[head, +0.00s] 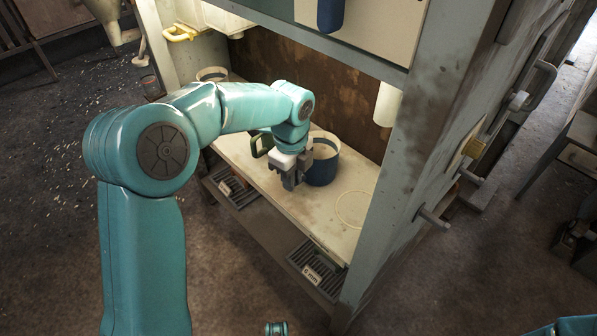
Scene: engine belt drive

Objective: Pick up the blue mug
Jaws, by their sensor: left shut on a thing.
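The blue mug (322,168) stands upright on the pale shelf (325,207) of the metal cabinet, with its open rim upward. My left gripper (290,182) comes down at the mug's left side and is shut on it. The fingers hide the part of the mug that they hold. I cannot tell any gap between the mug and the shelf.
A green handle (258,147) shows behind my left wrist. A beige cup (212,74) stands at the shelf's far left. A pale ring (352,208) lies right of the mug. A cabinet post (405,165) rises at the right, and a beam (315,42) crosses above.

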